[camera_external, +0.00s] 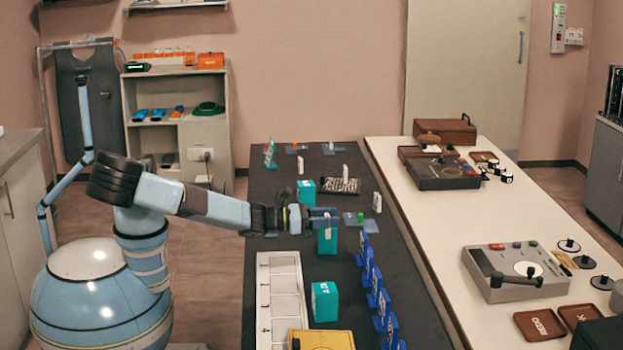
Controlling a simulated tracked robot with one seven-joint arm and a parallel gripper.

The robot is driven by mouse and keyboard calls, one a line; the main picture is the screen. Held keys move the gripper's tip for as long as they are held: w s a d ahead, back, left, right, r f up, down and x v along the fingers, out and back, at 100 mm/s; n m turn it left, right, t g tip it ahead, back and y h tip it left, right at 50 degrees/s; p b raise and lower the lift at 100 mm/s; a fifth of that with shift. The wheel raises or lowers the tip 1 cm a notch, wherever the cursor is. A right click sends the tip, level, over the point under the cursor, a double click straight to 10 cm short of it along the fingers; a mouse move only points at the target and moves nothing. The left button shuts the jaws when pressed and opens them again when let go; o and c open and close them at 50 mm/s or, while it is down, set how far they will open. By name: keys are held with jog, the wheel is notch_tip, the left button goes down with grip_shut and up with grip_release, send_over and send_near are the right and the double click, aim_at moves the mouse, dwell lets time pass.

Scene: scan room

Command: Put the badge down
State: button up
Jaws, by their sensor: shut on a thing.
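My gripper (328,217) reaches in from the left over the dark table (275,190). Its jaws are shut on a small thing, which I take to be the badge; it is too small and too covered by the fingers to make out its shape. A teal box (327,241) stands right at the fingertips, just below them in the picture. I cannot tell whether the held thing touches the box or the table.
Another teal box (325,302) stands nearer, beside a white compartmented tray (280,290) and a yellow case (321,340). Several blue numbered stands (374,290) line the right edge. A black rack (340,186) lies farther back. The white table (425,235) is at right.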

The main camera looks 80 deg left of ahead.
jog(key=w+a+r+n+y, duration=0.1)
jog(key=w+a+y, duration=0.1)
jog(key=a, duration=1.1)
jog(key=w+a+r+n+y, duration=0.1)
jog(key=w+a+y, duration=0.15)
jog(key=a, duration=1.15)
jog(key=s+a+r+n+g+y, duration=0.1)
jog(key=s+a, duration=0.4)
jog(key=a, duration=0.8)
jog(key=s+a+r+n+y, duration=0.1)
jog(key=s+a, duration=0.3)
jog(key=a, duration=0.9)
send_over(332, 184)
jog(key=f, duration=0.9)
jog(key=shift+s+d, duration=0.25)
jog(key=shift+s, duration=0.1)
jog(key=shift+w+f, duration=0.2)
jog(key=shift+f, duration=0.05)
jog(key=shift+w+a+f, duration=0.1)
jog(key=shift+w+f, duration=0.1)
jog(key=shift+f, duration=1.55)
jog(key=shift+f, duration=0.15)
